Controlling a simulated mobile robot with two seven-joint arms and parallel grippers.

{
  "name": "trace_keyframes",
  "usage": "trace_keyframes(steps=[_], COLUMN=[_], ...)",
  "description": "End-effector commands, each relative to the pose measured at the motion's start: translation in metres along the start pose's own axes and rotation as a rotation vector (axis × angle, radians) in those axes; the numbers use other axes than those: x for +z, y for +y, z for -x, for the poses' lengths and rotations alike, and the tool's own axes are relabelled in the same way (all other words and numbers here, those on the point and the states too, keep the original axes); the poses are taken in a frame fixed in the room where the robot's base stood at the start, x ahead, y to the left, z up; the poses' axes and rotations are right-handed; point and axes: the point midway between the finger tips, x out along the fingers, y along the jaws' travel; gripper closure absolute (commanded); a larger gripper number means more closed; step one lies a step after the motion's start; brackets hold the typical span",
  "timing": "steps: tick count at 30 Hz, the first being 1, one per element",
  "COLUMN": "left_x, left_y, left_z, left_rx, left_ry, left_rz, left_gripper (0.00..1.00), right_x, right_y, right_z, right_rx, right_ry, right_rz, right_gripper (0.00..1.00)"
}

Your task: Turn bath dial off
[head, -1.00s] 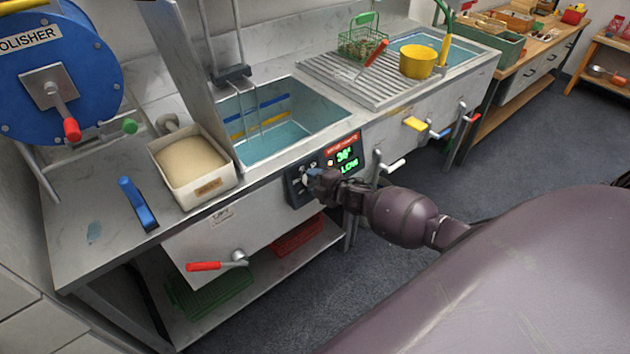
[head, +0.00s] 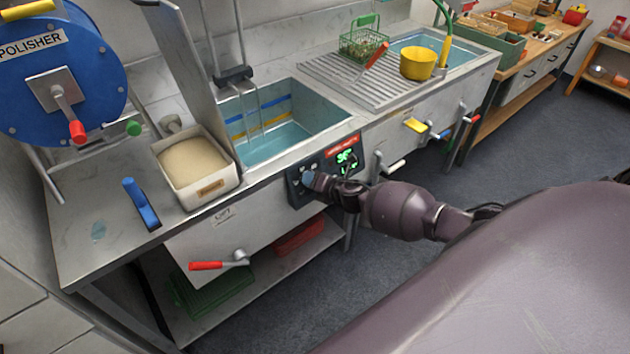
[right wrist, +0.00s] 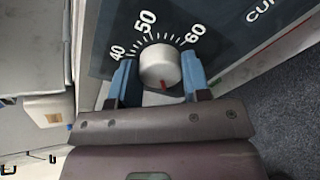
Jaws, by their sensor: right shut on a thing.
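The bath dial (right wrist: 158,66) is a round white knob with a red mark, on a dark panel with a scale of 40, 50 and 60. Its red mark points down in the right wrist view, away from those numbers. My right gripper (right wrist: 157,76) has one blue finger on each side of the knob and is shut on it. In the head view my right gripper (head: 309,181) is at the control panel (head: 296,194) on the bath's front and hides most of the dial. The green display (head: 346,156) beside it is lit, its lower line partly covered. My left gripper is out of view.
The water bath (head: 285,145) lies behind the panel, with a wire rack in it. A box of pale grains (head: 195,165) stands left of it. A red-handled lever (head: 207,265) and a white-handled lever (head: 392,166) stick out from the bench front.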

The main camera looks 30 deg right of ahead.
Motion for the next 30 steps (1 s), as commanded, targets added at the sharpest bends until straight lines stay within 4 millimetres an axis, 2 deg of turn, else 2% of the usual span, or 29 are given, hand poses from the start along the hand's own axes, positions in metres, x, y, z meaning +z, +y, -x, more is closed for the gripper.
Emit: trace_keyframes(steps=[7,22,23,27,30], left_x=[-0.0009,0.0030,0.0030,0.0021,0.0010], left_y=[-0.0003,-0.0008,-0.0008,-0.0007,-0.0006], left_z=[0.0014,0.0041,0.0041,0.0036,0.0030], left_rx=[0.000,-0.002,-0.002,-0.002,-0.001], left_ry=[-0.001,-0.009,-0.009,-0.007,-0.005], left_rz=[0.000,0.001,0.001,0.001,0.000], left_gripper=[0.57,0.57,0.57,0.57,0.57], right_x=[-0.0001,-0.0001,-0.0001,-0.0001,-0.0001], right_y=[0.0000,-0.0001,-0.0001,-0.0001,0.0000], right_z=[0.0001,0.0001,0.0001,0.0001,0.0001], right_rx=[-0.008,-0.010,-0.010,-0.009,-0.009], right_ry=[-0.001,-0.002,-0.002,-0.002,-0.002], right_rz=[0.075,0.092,0.092,0.091,0.091], right_gripper=[0.80,0.80,0.55,0.33,0.31])
